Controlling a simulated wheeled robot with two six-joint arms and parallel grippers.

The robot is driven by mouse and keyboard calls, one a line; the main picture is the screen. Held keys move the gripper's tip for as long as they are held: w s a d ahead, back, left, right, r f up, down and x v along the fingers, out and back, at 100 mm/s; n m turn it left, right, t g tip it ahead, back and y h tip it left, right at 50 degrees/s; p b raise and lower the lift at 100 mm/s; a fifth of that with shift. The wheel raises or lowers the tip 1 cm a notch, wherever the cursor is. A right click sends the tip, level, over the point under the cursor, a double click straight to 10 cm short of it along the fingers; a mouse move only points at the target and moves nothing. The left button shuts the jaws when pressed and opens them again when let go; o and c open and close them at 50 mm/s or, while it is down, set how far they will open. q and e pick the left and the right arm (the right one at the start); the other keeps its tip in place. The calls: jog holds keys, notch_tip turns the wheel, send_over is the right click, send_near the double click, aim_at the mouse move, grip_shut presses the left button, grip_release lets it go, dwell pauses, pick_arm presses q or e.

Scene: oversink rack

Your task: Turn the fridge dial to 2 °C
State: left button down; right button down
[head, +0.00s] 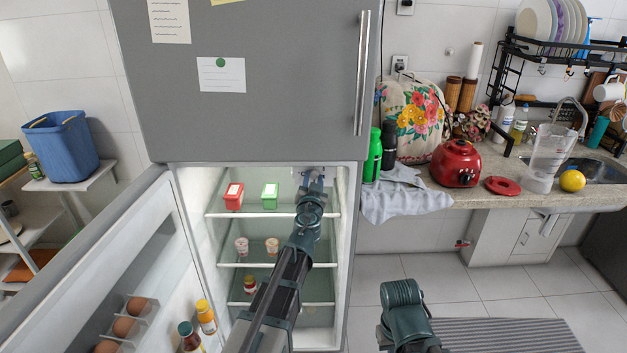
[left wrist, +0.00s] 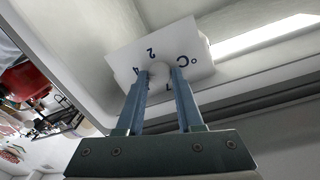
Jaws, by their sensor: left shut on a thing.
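The fridge's lower compartment is open. In the left wrist view a white dial panel (left wrist: 196,48) carries dark marks: 2, 4, another partly hidden digit and °C. A small pale knob (left wrist: 160,68) sits in front of it, between the fingertips of my left gripper (left wrist: 159,76). The gripper is shut on this knob. The fingers cover part of the scale, and I cannot tell where the knob points. In the head view my left gripper (head: 313,178) reaches to the top right of the fridge interior, and the dial is mostly hidden behind it. My right gripper is not in view.
The open fridge door (head: 105,265) holds eggs and bottles at left. Small cups stand below. The counter (head: 470,190) is at right, with a grey cloth (head: 400,202) overhanging.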

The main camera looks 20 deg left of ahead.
pick_arm(q)
jog(key=m+p, duration=0.1)
jog(key=m, duration=0.4)
jog(key=shift+r+m, duration=0.1)
jog(key=shift+m, duration=0.2)
jog(key=m+g, duration=0.1)
jog(key=m, duration=0.4)
jog(key=shift+d+m, duration=0.1)
jog(key=shift+m, duration=0.5)
jog(key=c, duration=0.5)
grip_release()
jog(key=shift+c, duration=0.2)
